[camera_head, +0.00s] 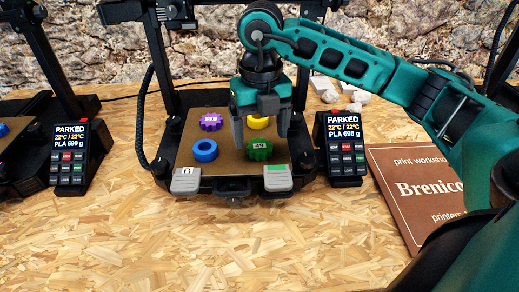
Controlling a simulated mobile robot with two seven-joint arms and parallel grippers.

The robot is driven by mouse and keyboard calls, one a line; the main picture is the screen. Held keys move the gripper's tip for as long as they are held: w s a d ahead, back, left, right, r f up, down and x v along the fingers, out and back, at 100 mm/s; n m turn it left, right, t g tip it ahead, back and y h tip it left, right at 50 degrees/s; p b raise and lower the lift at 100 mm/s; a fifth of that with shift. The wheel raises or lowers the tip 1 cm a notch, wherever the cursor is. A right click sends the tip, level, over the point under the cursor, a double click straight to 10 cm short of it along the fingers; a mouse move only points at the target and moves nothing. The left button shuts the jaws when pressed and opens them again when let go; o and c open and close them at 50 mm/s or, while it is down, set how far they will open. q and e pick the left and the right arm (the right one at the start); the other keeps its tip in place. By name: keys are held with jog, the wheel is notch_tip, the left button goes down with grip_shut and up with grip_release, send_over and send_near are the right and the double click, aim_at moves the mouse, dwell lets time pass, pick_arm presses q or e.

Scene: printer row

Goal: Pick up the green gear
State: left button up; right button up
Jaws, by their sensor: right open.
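My left gripper is not in view.
A purple gear (211,121), a blue ring (205,151) and a yellow piece (258,122), partly hidden by my gripper, share the plate. Control boxes stand left (70,158) and right (341,149). A brown sign (408,190) lies at right. The front table is clear.

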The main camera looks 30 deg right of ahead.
aim_at(260, 147)
jog(key=shift+f, duration=1.55)
jog(key=shift+c, duration=0.4)
jog(key=c, duration=1)
